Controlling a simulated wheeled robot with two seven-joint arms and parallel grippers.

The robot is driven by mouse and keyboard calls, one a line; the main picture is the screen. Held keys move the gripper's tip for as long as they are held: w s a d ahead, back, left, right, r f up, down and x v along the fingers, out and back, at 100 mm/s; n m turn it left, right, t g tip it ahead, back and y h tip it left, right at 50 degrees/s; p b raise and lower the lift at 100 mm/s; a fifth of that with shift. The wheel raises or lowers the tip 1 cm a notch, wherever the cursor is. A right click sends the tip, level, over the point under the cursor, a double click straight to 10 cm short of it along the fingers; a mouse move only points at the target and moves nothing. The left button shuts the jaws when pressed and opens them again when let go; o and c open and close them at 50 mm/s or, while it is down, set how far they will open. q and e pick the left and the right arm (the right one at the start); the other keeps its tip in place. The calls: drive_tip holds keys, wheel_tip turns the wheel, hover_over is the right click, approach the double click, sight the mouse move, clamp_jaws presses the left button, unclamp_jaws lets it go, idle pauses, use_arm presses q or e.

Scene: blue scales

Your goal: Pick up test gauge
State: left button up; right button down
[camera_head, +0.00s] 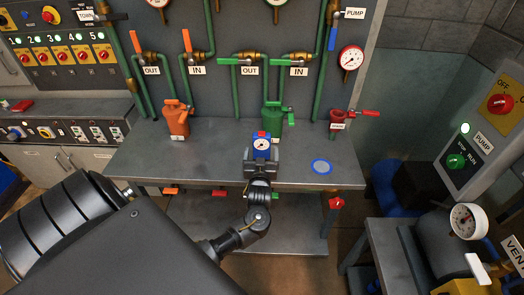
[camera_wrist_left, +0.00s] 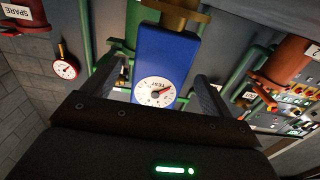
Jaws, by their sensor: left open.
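The test gauge (camera_head: 262,145) is a small blue block with a white dial and a red top, at the middle of the grey bench. In the left wrist view the gauge (camera_wrist_left: 158,65) is large, and its dial reads "TEST". My left gripper (camera_head: 261,165) is right at the gauge, on its near side. In the wrist view its two fingers (camera_wrist_left: 160,95) are apart, one on each side of the blue body, with the gauge between them. I cannot tell whether they touch it. My right gripper is not in view.
A green vessel (camera_head: 272,118) stands just behind the gauge, and an orange vessel (camera_head: 176,118) stands to the left. A blue-ringed disc (camera_head: 321,167) lies on the bench (camera_head: 225,160) to the right. Green pipes with lever valves line the back panel. The bench front is mostly clear.

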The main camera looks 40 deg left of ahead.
sight(262, 149)
use_arm(q)
drive_tip(key=shift+w+a+r+p, duration=0.2)
drive_tip(key=shift+w+r+p, duration=0.05)
drive_tip(key=shift+p, duration=0.05)
drive_tip(key=p+x, duration=0.1)
drive_tip(key=x, duration=0.2)
drive_tip(key=shift+w+a, duration=0.25)
drive_tip(key=shift+w+a+f, duration=0.1)
drive_tip(key=shift+w+a, duration=0.15)
drive_tip(key=shift+w, duration=0.1)
drive_tip(key=c, duration=1.6)
